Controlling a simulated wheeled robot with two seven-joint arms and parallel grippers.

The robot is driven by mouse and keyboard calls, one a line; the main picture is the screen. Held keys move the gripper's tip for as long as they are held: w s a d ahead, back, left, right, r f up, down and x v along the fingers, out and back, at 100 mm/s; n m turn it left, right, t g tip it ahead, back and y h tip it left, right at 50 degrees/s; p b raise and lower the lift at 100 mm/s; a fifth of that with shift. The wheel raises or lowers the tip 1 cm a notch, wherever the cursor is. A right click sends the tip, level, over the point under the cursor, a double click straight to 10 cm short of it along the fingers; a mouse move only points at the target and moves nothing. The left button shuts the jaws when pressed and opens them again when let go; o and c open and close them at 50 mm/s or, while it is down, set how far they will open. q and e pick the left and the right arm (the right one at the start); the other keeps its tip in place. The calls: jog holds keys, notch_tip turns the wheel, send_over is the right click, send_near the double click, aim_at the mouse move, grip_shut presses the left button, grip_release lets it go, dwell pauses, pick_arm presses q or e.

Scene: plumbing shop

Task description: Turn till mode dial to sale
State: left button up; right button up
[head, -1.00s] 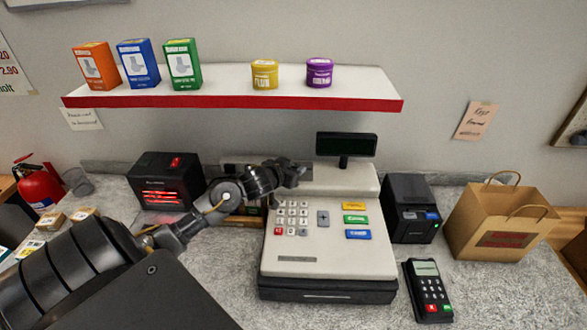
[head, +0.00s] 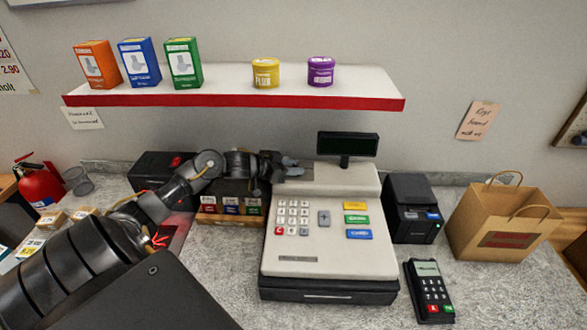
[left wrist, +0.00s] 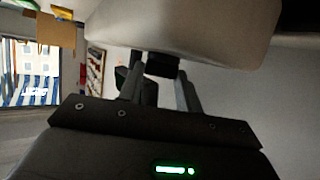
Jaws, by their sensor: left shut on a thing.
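The beige till (head: 325,235) stands on the counter with its keypad facing me. My left gripper (head: 288,168) is at the till's upper left side. In the left wrist view my left gripper (left wrist: 160,82) is shut on a small dark block, which I take to be the mode dial (left wrist: 162,66), against the pale till body (left wrist: 185,30). The dial's markings and its setting are not visible. In the head view the arm and the till hide the dial. My right gripper is not in view.
A customer display (head: 347,145) rises behind the till. A black printer (head: 411,208), a card terminal (head: 428,290) and a paper bag (head: 505,222) stand to the right. A wooden tray (head: 222,219) of packs sits close left of the till. A red-edged shelf (head: 235,102) hangs above.

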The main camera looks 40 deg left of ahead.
pick_arm(q)
jog(key=shift+w+a+f+m+g+h+b, duration=0.1)
jog(key=shift+a+m+g+h+b, duration=0.1)
jog(key=shift+m+g+h+b, duration=0.25)
jog(key=m+g+h+b, duration=0.1)
jog(key=m+h+b, duration=0.1)
jog(key=m+g+h+b, duration=0.1)
jog(key=m+b, duration=0.1)
jog(key=shift+w+a+h, duration=0.15)
jog(key=shift+h, duration=0.2)
jog(key=shift+m+g+h+b, duration=0.65)
jog(key=shift+h+b, duration=0.05)
jog(key=shift+b, duration=0.7)
jog(key=o, duration=1)
jog(key=shift+w, duration=0.1)
